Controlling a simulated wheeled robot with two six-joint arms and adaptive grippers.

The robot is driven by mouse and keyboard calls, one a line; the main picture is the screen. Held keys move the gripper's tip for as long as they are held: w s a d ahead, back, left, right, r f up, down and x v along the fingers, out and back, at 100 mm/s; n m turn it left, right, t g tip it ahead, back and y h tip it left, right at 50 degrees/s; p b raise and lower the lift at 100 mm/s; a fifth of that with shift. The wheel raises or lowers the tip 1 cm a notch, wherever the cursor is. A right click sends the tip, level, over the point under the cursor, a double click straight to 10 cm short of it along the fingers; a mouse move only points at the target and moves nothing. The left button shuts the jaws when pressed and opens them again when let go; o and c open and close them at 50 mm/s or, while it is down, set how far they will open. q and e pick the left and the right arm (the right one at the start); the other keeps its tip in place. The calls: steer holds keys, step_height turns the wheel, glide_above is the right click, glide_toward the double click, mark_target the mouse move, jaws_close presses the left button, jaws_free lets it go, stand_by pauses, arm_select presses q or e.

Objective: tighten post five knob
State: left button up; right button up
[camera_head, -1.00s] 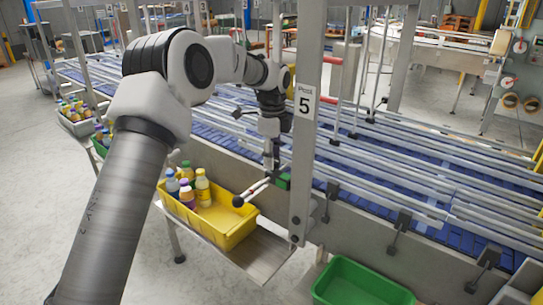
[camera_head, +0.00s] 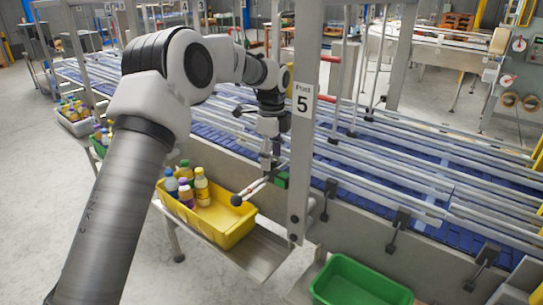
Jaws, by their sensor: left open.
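The post five upright (camera_head: 304,150) is a grey metal post with a white "Post 5" label (camera_head: 302,101). My left gripper (camera_head: 270,162) points down just left of this post, beside the conveyor's near side rail. Its fingers are small and dark here; it is open. Just below and beside the fingertips are a green block (camera_head: 281,181) and a pale rod ending in a black ball (camera_head: 236,200). I cannot tell whether the fingers touch them. The knob itself is not clearly distinguishable at the gripper. My right gripper is out of view.
A yellow bin (camera_head: 229,236) with several bottles stands on a shelf below the gripper. A green bin (camera_head: 360,284) is at the lower middle. Black clamp handles (camera_head: 399,218) line the conveyor's near side. The blue conveyor (camera_head: 410,172) with guide rails runs behind the post.

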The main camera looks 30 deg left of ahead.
mark_target(272, 158)
arm_select(q)
step_height(272, 158, up, 12)
stand_by(0.3)
steer(key=shift+w, duration=0.1)
